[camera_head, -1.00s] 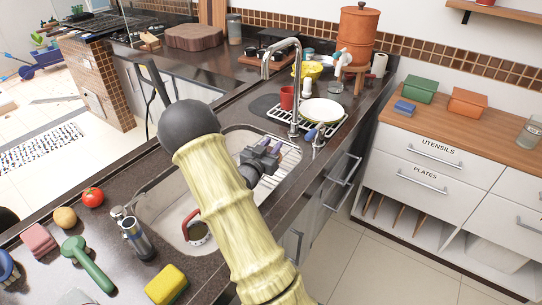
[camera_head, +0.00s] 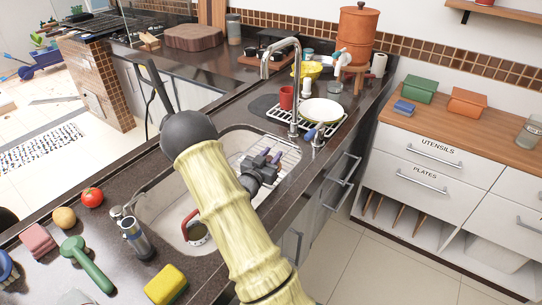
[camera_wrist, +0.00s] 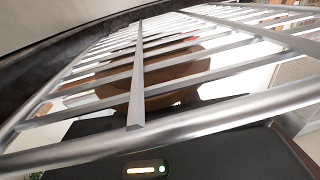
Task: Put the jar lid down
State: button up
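My gripper (camera_head: 268,160) is over the sink, at its far end, right by the wire rack (camera_head: 285,152). Two bluish finger parts show in the head view, but I cannot tell whether they are open or shut. In the wrist view, the rack's metal bars (camera_wrist: 137,75) fill the picture very close up. A brown rounded shape (camera_wrist: 165,80) shows behind the bars; I cannot tell what it is. I cannot make out the jar lid in either view, nor whether anything is between my fingers.
The sink (camera_head: 160,210) holds a red-handled object (camera_head: 196,230). The tap (camera_head: 294,90) rises just beyond my gripper. A dish rack with a white plate (camera_head: 322,111) and a red cup (camera_head: 286,98) stand behind it. A sponge (camera_head: 167,285) lies on the near counter.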

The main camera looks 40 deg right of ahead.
jog(key=o, duration=0.3)
jog(key=shift+r, duration=0.1)
jog(key=b+v, duration=0.1)
jog(key=v, duration=1.1)
jog(key=shift+w+a, duration=0.1)
jog(key=shift+w, duration=0.1)
jog(key=shift+s, duration=0.15)
